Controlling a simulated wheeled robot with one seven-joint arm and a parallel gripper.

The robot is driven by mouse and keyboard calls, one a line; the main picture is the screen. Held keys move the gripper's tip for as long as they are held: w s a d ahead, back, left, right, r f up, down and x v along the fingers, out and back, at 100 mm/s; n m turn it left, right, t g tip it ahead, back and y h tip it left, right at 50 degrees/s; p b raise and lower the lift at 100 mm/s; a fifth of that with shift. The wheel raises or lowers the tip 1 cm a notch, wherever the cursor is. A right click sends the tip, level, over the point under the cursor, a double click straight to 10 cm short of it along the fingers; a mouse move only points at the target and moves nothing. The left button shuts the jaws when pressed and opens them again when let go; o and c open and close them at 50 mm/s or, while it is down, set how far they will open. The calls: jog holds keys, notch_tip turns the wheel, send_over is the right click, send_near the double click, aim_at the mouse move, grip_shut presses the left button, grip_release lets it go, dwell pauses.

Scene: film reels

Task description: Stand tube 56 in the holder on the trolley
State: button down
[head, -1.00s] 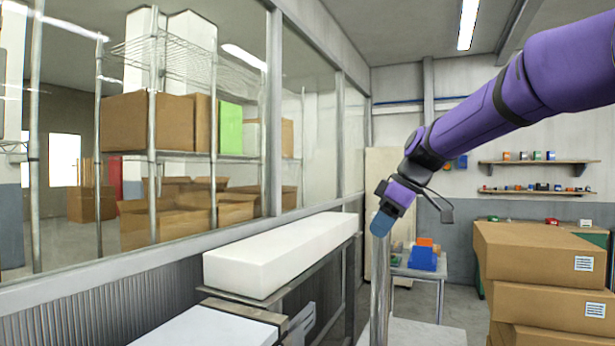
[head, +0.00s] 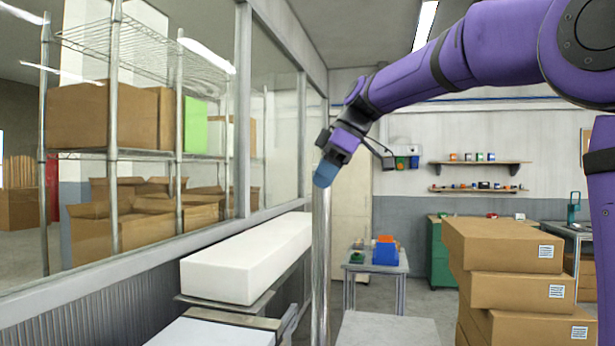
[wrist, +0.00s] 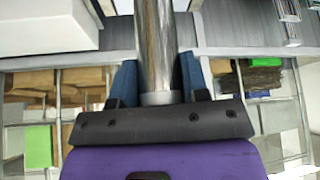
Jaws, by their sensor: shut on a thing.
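A long shiny metal tube (head: 321,255) hangs upright below my gripper (head: 325,174) in the head view. The blue fingers are shut on its upper end. In the wrist view the tube (wrist: 155,45) runs up the picture between the two blue fingers of my gripper (wrist: 155,85). The tube's lower end is out of the head view. I cannot read a number on it. A pale flat surface (head: 388,330) shows low in the middle, right of the tube; I cannot tell whether it is the trolley. I cannot make out a holder.
A long white block (head: 245,262) lies on a ledge by the window at left. Stacked cardboard boxes (head: 505,245) stand at right. A small table (head: 375,265) with blue and orange items stands behind the tube. Wall shelves (head: 480,163) hang farther back.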

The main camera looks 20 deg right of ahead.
aim_at(324, 210)
jog(key=shift+f, duration=2.8)
jog(key=shift+d, duration=0.1)
jog(key=shift+f, duration=0.6)
jog(key=c, duration=0.9)
grip_release()
jog(key=v, duration=1.1)
